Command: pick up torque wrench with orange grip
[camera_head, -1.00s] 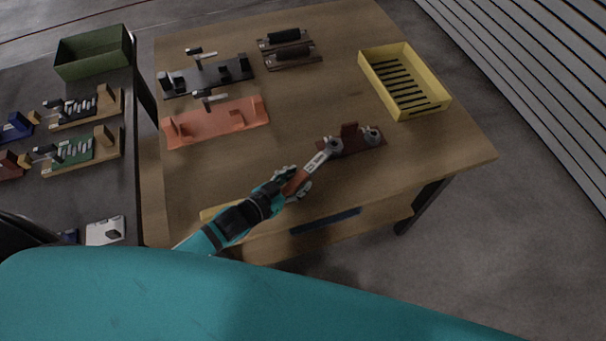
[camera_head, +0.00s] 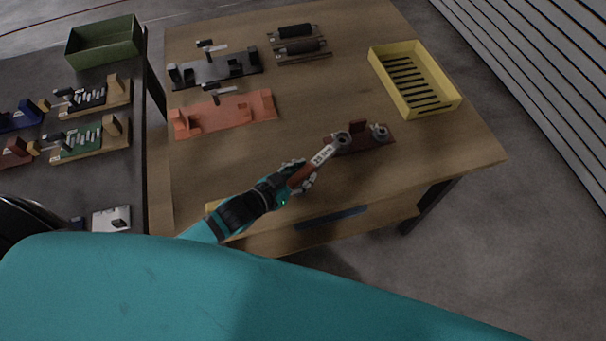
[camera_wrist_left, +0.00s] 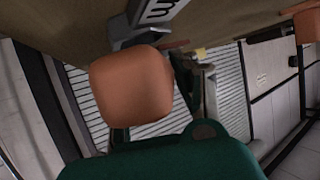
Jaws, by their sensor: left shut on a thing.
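The torque wrench has an orange-brown grip (camera_head: 301,177), a pale labelled shaft (camera_head: 323,155) and a grey head (camera_head: 343,139). My left gripper (camera_head: 304,180) is shut on the grip, near the front edge of the wooden table. The wrench's head is at the left end of a dark red-brown holder (camera_head: 368,144); I cannot tell whether they touch. In the left wrist view the rounded end of the orange grip (camera_wrist_left: 131,86) fills the middle, with the labelled shaft (camera_wrist_left: 158,14) above it. The fingertips are hidden there. My right gripper is not in view.
A yellow slotted tray (camera_head: 450,108) stands at the table's right. An orange fixture (camera_head: 240,113), a black fixture (camera_head: 215,78) and dark rollers (camera_head: 300,47) lie towards the back. A side table (camera_head: 100,180) at left bears a green bin (camera_head: 103,48). The table's middle is clear.

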